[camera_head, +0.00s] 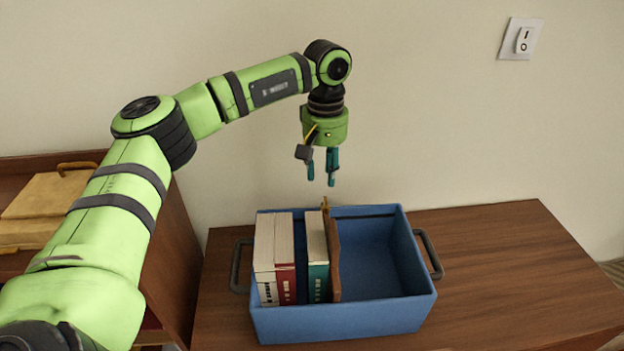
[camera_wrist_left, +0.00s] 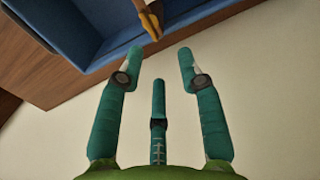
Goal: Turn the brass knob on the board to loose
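A brown wooden board (camera_head: 334,262) stands upright in a blue crate (camera_head: 375,319), just right of the books. The brass knob (camera_head: 325,203) is at the board's top, at the far end; it also shows in the left wrist view (camera_wrist_left: 151,22). My left gripper (camera_head: 321,175) points down above the knob, apart from it. In the left wrist view its teal fingers (camera_wrist_left: 160,58) are spread with nothing between them, and the knob lies beyond their tips. Which way the knob is turned is too small to tell. My right gripper is in neither view.
Several books (camera_head: 284,245) stand in the crate's left part; its right part is empty. Grey handles (camera_head: 430,254) stick out at the crate's sides. The wooden table (camera_head: 510,270) is clear to the right. A light switch (camera_head: 522,39) is on the wall. A shelf (camera_head: 172,270) stands at the left.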

